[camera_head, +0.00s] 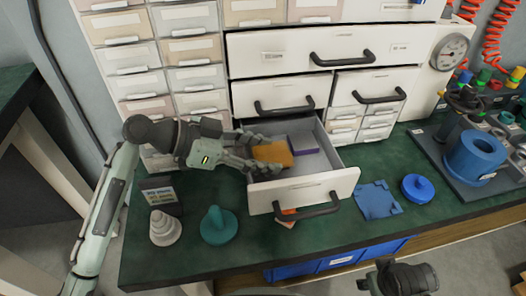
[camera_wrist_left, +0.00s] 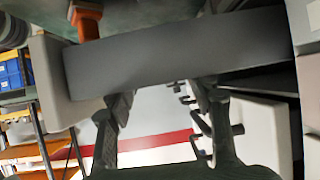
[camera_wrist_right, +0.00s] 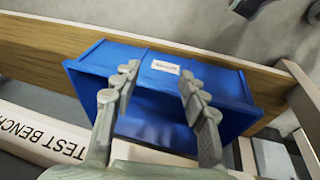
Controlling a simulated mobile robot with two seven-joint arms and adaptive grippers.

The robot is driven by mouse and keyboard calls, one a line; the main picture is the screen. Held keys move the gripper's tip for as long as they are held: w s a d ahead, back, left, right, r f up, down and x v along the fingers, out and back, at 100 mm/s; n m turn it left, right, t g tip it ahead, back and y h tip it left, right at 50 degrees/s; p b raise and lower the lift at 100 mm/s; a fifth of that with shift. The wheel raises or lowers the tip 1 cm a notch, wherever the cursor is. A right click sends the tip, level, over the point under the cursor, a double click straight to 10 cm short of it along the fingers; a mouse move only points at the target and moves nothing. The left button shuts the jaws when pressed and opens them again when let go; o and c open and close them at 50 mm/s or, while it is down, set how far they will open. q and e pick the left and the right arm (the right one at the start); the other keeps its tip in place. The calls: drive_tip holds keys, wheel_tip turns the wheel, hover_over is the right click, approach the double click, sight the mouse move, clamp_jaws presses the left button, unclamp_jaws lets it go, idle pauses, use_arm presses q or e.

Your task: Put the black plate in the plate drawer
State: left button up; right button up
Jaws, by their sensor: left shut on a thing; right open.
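My left gripper (camera_head: 264,153) reaches into an open white-fronted drawer (camera_head: 305,190) from the left. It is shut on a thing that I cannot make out. An orange plate-like piece (camera_head: 276,153) lies at its fingertips. I cannot identify the black plate in any view. In the left wrist view a long dark grey slab (camera_wrist_left: 180,50) crosses above the fingers (camera_wrist_left: 162,96); it looks like the drawer's side wall, but I cannot be sure. A purple piece (camera_head: 304,151) lies deeper in the drawer. My right gripper (camera_head: 398,280) is open and empty, in front of the bench; its fingers (camera_wrist_right: 157,88) stand apart.
A dark sign (camera_head: 160,196), a pale stepped cone (camera_head: 164,228) and a teal knobbed piece (camera_head: 218,225) stand left of the drawer. A blue plate (camera_head: 378,200) and a blue round piece (camera_head: 418,188) lie to its right. A blue bin (camera_wrist_right: 165,66) is under the bench.

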use_arm(q)
drive_tip(key=shift+f, duration=0.5)
drive_tip(key=o, duration=1.4)
drive_tip(key=shift+s+f, duration=0.1)
drive_tip(key=shift+o, duration=1.3)
drive_tip(key=shift+f, duration=0.1)
use_arm(e)
drive_tip(key=shift+s+d+r, duration=0.15)
drive_tip(key=shift+s+r, duration=0.05)
drive_tip(key=shift+r, duration=0.55)
use_arm(q)
drive_tip(key=shift+a, duration=0.1)
drive_tip(key=shift+r, duration=0.25)
drive_tip(key=shift+a+r, duration=0.65)
drive_tip(key=shift+a, duration=0.1)
drive_tip(key=v, duration=1)
drive_tip(key=shift+s+r, duration=0.15)
drive_tip(key=shift+r, duration=0.3)
use_arm(e)
drive_tip(key=shift+w+f, duration=0.15)
drive_tip(key=shift+f, duration=0.35)
